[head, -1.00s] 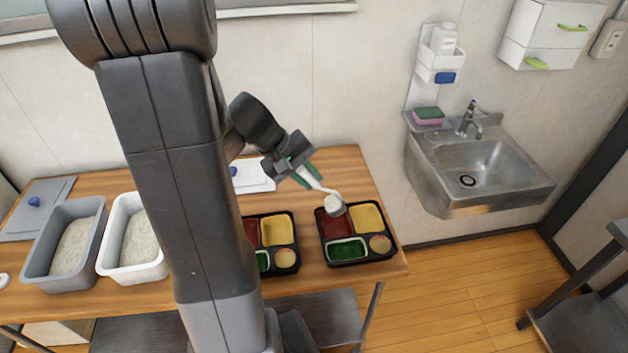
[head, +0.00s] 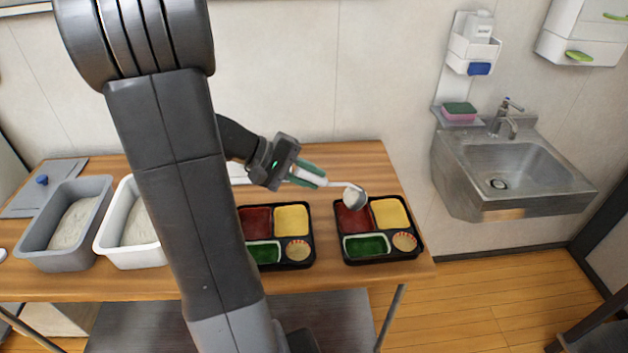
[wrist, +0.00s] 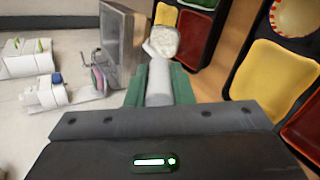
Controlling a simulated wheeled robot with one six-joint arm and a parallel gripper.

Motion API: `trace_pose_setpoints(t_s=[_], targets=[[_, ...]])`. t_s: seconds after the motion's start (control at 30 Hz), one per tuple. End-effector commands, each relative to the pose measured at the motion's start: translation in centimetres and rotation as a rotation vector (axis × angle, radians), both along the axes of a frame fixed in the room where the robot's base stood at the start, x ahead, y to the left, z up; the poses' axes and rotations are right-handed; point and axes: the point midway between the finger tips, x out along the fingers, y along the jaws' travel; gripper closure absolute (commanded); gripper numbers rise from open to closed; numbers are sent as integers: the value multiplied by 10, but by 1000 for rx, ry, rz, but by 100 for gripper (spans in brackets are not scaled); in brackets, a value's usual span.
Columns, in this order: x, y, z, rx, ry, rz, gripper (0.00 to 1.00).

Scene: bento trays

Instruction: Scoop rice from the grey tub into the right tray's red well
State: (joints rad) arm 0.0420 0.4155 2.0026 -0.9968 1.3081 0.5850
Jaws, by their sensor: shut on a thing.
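My gripper (head: 300,174) is shut on the handle of a scoop (head: 335,184), which points right and lies nearly level in the head view. White rice (wrist: 162,42) fills the scoop's bowl. The bowl is above the back part of the red well (head: 352,222) of the right tray (head: 382,258); its height cannot be told exactly. In the wrist view, this red well (wrist: 196,42) shows just right of the bowl, partly hidden. No rice is visible in the red well. The grey tub (head: 45,258) holds rice at the far left.
The left tray (head: 283,266) stands beside the right one, with red, yellow and green wells and a small cup. A white tub (head: 135,258) with rice is partly behind my arm. A steel sink (head: 515,175) is beyond the table's right end.

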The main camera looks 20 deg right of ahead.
Motion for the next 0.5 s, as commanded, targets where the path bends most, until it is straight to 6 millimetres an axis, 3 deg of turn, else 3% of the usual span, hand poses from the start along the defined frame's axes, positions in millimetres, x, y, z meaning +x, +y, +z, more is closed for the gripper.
trace_pose_setpoints(t_s=[0.03,0.5], targets=[[1,2,-8,-18,6,3,100],[4,13,-31,-200,63,1,100]])
